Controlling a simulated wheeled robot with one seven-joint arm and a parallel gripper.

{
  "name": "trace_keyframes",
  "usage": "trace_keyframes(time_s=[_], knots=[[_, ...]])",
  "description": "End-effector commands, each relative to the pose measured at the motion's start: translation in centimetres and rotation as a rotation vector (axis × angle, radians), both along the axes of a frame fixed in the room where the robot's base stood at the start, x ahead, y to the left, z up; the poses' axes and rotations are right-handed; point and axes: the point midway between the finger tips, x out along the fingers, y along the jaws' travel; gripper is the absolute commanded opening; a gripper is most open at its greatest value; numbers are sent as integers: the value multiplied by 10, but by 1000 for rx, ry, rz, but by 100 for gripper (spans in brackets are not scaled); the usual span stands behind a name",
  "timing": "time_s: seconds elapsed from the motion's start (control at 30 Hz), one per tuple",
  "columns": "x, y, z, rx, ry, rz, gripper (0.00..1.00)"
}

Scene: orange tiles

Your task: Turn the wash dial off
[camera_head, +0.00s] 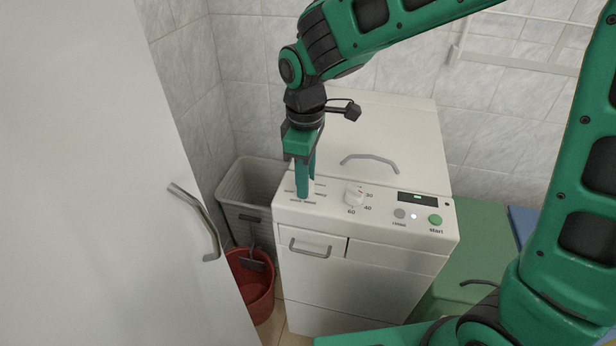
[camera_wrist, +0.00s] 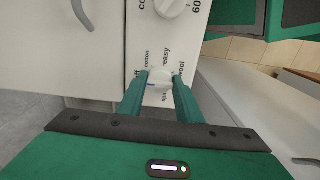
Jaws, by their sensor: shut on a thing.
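The washing machine (camera_head: 365,235) stands against the tiled wall, with a white control panel on top. My gripper (camera_head: 305,192) points down over the left part of this panel, and its green fingers mostly hide the wash dial there. In the wrist view, the white wash dial (camera_wrist: 160,82) sits between the two fingertips of my gripper (camera_wrist: 160,88), which are shut on it. Labels such as "easy" and "wool" ring the dial. A dark bluish line shows on the dial, but I cannot tell surely which label it points to.
The temperature dial (camera_head: 354,194) is right of my gripper, marked 30, 40 and 60. The rinse button (camera_head: 400,213), the green start button (camera_head: 435,219) and a small display (camera_head: 417,199) lie farther right. A red bucket (camera_head: 250,285) and a grey bin (camera_head: 240,205) stand left.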

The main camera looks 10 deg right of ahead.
Motion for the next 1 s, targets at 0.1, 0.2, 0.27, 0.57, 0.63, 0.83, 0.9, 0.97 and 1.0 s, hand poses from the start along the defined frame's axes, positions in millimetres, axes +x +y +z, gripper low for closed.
trace_keyframes(time_s=[0.1, 0.2, 0.27, 0.57, 0.63, 0.83, 0.9, 0.97, 1.0], knots=[[0, 2, 0, 4, -1, 29, 9], [0, 2, 0, 4, -1, 42, 9], [0, 2, 0, 4, -1, 46, 9], [-1, 3, 0, 4, 0, 48, 9], [-1, 3, 0, 4, 0, 48, 39], [0, 2, 0, 2, 0, 45, 50], [0, 1, 0, 2, -1, 44, 50], [0, 1, 0, 2, -1, 43, 50], [0, 1, 1, 2, -1, 43, 50]])
